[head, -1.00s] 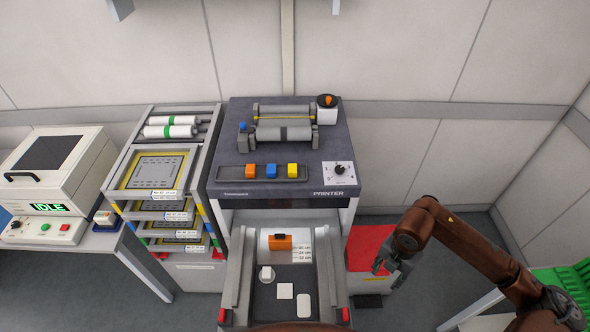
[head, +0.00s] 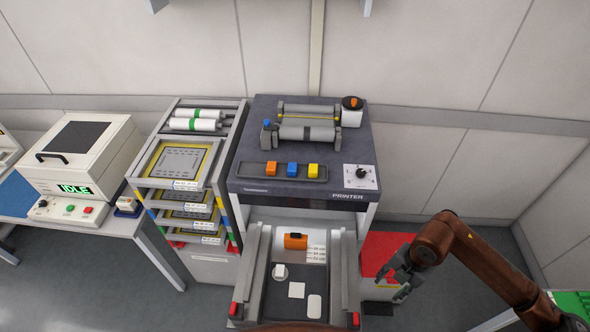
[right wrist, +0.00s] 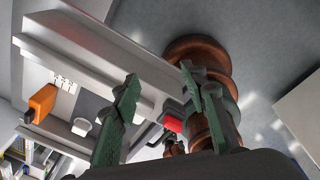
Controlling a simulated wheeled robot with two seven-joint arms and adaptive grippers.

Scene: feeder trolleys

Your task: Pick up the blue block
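The blue block (head: 292,169) sits in a shallow dark tray (head: 321,180) on top of the printer, between an orange block (head: 271,168) and a yellow block (head: 313,170). My right gripper (head: 402,283) is in the air right of the printer's lower drawer, lower than the blue block and well away from it. In the right wrist view its two green-padded fingers (right wrist: 160,90) stand apart with nothing between them. The blue block cannot be made out in that view. My left gripper is not in view.
The printer (head: 240,185) has an open lower drawer holding an orange-handled piece (head: 296,241) and small white items. A roller assembly (head: 308,124) stands behind the block tray. A rack of framed screens (head: 176,160) stands left. A red surface (head: 382,252) lies near my right gripper.

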